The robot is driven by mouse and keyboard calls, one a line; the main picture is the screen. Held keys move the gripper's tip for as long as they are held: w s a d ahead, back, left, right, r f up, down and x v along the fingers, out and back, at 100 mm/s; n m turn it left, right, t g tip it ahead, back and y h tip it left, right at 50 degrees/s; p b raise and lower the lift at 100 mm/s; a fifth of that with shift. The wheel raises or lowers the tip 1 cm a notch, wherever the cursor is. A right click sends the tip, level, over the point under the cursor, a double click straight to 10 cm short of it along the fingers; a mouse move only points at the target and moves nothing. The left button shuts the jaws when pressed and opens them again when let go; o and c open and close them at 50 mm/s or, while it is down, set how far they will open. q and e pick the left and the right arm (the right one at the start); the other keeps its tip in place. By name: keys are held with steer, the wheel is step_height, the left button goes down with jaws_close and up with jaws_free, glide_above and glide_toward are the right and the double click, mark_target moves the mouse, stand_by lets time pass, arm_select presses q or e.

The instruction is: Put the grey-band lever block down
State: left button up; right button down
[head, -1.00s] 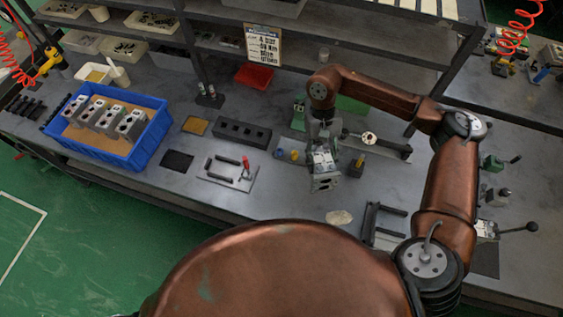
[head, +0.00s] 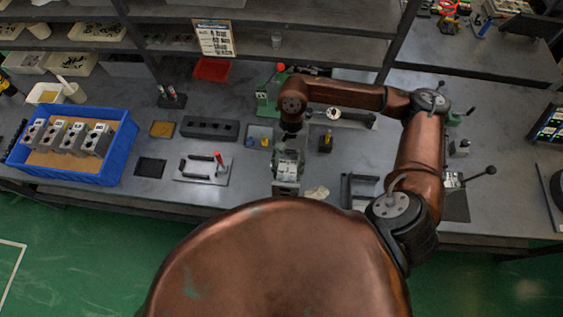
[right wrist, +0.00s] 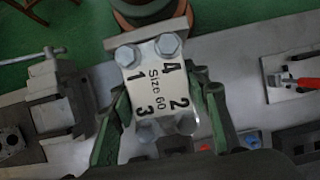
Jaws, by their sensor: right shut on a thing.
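My right gripper (head: 288,152) hangs over the bench and is shut on the grey-band lever block (head: 287,172). In the right wrist view the green fingers of the gripper (right wrist: 160,112) stand on both sides of the block (right wrist: 156,82). My left gripper is not in view.
A blue crate (head: 122,150) with several grey blocks stands at the left. A fixture plate with a red-handled clamp (head: 203,170) lies left of the gripper. A black-framed stand (head: 360,186) and a block with a black lever (head: 453,181) are to the right.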

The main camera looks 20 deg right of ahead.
steer(key=w+d+f, duration=0.1)
steer(key=w+d+p, duration=0.1)
steer(key=w, duration=0.1)
steer(key=w+d+f, duration=0.1)
steer(key=w+d, duration=0.1)
steer(key=shift+w+f, duration=0.25)
steer(key=shift+f, duration=0.05)
steer(key=w+d+f+p, duration=0.2)
steer(key=w+d+f, duration=0.1)
steer(key=f, duration=0.6)
steer(key=shift+w+f, duration=0.15)
steer(key=shift+w, duration=0.55)
steer(key=shift+f, duration=0.1)
steer(key=c, duration=1.5)
jaws_free()
steer(key=shift+d+f, duration=0.1)
steer(key=shift+f, duration=0.05)
steer(key=shift+c, duration=0.2)
steer(key=o, duration=0.4)
steer(key=shift+o, duration=0.2)
